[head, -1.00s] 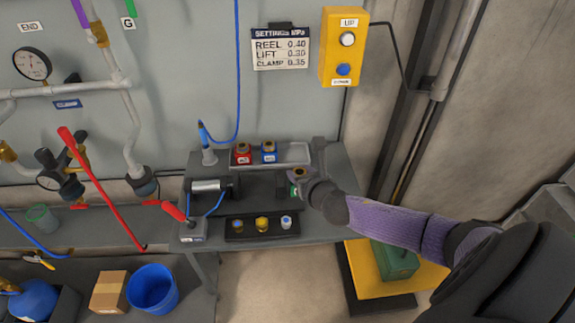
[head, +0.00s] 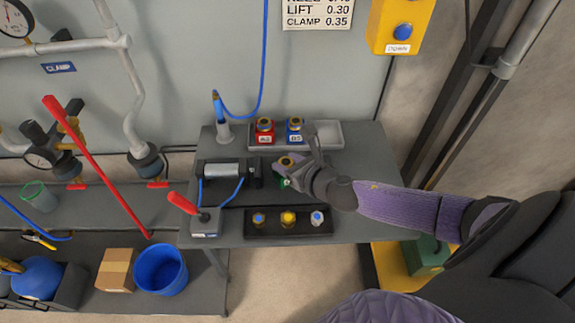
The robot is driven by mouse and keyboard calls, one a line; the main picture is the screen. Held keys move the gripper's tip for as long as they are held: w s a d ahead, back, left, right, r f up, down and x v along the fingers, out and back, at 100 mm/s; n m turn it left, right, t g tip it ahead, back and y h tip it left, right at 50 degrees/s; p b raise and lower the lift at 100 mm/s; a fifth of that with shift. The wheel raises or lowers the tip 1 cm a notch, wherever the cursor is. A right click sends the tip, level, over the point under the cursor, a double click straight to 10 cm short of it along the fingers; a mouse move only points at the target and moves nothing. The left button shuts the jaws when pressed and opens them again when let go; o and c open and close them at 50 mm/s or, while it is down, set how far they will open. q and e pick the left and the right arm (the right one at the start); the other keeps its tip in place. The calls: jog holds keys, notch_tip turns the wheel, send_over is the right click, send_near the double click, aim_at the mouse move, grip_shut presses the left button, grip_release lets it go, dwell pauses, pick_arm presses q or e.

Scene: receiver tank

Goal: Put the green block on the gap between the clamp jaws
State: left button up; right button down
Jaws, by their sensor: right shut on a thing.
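The green block (head: 284,183) is mostly hidden by my right gripper; a patch of green and a brass fitting on top show. My right gripper (head: 290,172) is shut on it, over the grey bench. The clamp (head: 222,170), with a silver cylinder, lies on the bench to the left. Its dark jaws (head: 255,176) are just left of the block. I cannot clearly see the gap, nor whether the block touches anything below it. My left gripper is not in view.
A red block (head: 264,132) and a blue block (head: 295,131) stand in a tray behind. A black strip (head: 270,236) with several round knobs lies in front. A red-handled lever box (head: 204,222) stands at front left. The bench's right end (head: 365,150) is clear.

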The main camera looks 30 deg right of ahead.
jog(key=shift+c, duration=1.2)
grip_release()
jog(key=shift+s+r, duration=0.15)
jog(key=shift+r, duration=0.05)
jog(key=p+v, duration=0.2)
jog(key=v, duration=0.9)
jog(key=shift+s+p, duration=0.3)
jog(key=shift+p, duration=0.05)
jog(key=shift+r, duration=0.15)
